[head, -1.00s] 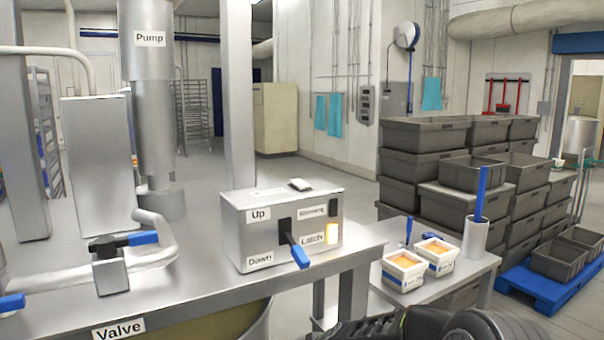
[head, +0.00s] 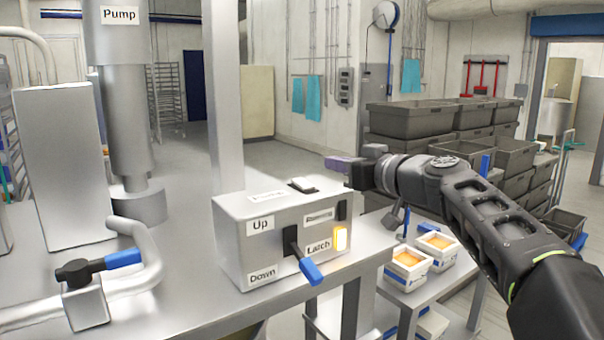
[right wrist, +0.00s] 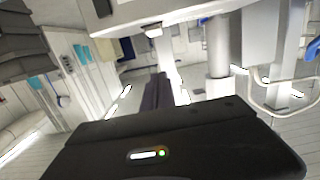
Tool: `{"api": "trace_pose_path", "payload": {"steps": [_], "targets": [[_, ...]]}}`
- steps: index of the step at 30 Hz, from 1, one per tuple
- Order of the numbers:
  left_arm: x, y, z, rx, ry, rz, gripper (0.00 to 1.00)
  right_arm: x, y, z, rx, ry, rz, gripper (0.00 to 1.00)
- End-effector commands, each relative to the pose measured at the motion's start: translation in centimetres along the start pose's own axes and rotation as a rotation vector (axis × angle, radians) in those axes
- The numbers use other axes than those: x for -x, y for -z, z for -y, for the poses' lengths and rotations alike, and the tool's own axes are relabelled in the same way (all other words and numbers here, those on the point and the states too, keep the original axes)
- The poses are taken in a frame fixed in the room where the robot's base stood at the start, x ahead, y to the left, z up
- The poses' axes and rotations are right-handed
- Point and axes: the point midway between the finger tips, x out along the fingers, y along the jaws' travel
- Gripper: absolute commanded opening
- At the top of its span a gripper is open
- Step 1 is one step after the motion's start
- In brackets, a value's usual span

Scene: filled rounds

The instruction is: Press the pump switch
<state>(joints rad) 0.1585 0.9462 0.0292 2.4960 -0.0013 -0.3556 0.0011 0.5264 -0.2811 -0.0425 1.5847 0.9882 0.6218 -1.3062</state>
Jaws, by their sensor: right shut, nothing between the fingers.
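The grey control box (head: 290,235) stands on the steel table, with labels Up, Down, Running and Latch on its front. A white rocker switch (head: 302,185) sits on its top face, beside a label (head: 266,196) too slanted to read surely. My right gripper (head: 338,163) is shut and empty, with purple fingers, above and to the right of the switch, apart from it. In the right wrist view the shut fingers (right wrist: 158,92) point towards the box (right wrist: 135,10), seen upside down at the top, with the white switch (right wrist: 153,31) at its edge. My left gripper is out of view.
A blue-handled lever (head: 305,262) sticks out of the box front, beside a lit Latch lamp (head: 340,239). A valve with a blue handle (head: 122,258) is at left. White tubs (head: 408,262) stand on a lower table at right. A steel post (head: 222,100) rises behind the box.

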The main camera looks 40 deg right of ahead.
Motion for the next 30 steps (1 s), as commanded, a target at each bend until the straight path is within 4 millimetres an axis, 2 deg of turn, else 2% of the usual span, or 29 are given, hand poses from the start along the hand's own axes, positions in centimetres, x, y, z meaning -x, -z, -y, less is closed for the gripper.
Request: {"api": "trace_pose_path", "payload": {"steps": [7, 11, 17, 25, 26, 27, 30], "targets": [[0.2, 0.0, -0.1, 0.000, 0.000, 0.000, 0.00, -0.4, 0.0, 0.0, -0.002, 0.001, 0.002, 0.00], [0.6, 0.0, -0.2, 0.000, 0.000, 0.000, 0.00, -1.5, 0.0, 0.0, -0.001, 0.001, 0.004, 0.00], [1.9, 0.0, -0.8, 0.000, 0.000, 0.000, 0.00, -4.6, 0.1, 0.0, -0.004, 0.001, 0.005, 0.00], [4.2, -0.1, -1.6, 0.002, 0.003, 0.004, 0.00, -10.1, 0.2, 0.0, -0.004, 0.002, 0.006, 0.00], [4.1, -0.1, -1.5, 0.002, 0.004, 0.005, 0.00, -10.5, -0.2, 0.0, -0.004, 0.000, 0.005, 0.00], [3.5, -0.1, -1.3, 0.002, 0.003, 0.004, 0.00, -10.5, -1.5, 0.0, -0.005, -0.001, 0.006, 0.00], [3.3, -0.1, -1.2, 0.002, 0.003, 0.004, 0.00, -10.8, -2.9, 0.0, -0.004, -0.001, 0.005, 0.00]]}}
